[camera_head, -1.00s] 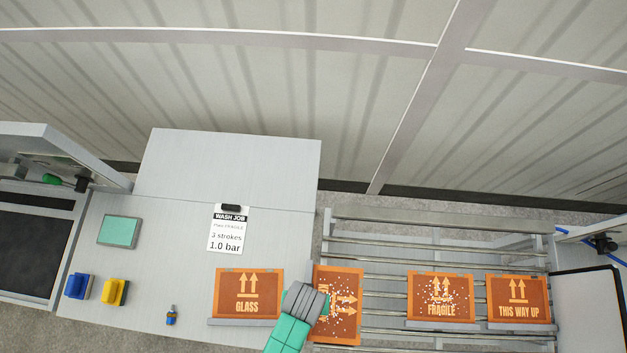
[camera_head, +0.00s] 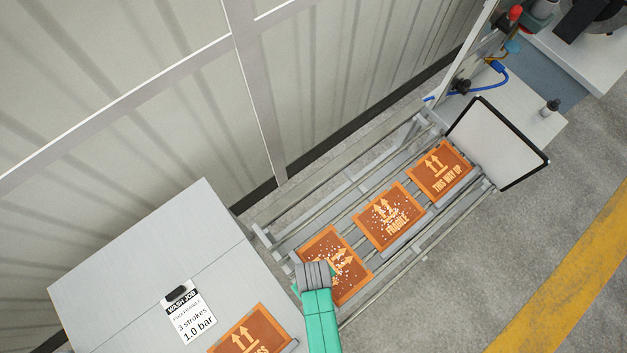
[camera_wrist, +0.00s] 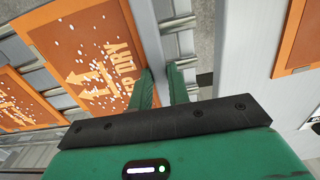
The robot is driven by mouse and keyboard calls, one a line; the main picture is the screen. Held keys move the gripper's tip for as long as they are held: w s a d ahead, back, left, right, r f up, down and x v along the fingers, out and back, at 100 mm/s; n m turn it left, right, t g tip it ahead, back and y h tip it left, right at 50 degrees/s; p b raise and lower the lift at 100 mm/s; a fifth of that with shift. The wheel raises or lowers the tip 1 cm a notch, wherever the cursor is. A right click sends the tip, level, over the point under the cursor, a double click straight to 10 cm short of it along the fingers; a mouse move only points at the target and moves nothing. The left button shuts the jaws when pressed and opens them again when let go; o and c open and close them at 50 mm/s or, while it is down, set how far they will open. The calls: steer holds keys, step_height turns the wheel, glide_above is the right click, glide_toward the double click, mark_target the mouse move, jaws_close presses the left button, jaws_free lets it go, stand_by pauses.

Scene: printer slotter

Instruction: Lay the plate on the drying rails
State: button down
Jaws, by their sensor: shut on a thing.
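My gripper (camera_head: 318,268) is shut on the grey edge strip of an orange plate (camera_head: 345,262) with white specks and pale arrows. In the wrist view both green fingers (camera_wrist: 163,88) close on that strip, and the plate (camera_wrist: 88,50) reads partly "DRY". The plate is over the left end of the drying rails (camera_head: 408,262), lying roughly flat. I cannot tell whether it touches the bars. Part of it is hidden behind my gripper in the head view.
A speckled "FRAGILE" plate (camera_head: 388,215) and a "THIS WAY UP" plate (camera_head: 440,170) lie on the rails to the right, the first close beside the held plate. A "GLASS" plate (camera_head: 250,332) lies on the grey table (camera_head: 120,275). A white panel (camera_head: 497,143) stands at the rails' far end.

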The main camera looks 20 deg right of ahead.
steer(key=shift+f, duration=0.1)
steer(key=c, duration=1.3)
jaws_free()
step_height(320, 180, up, 12)
steer(key=shift+r+p, duration=0.15)
steer(key=shift+p, duration=0.4)
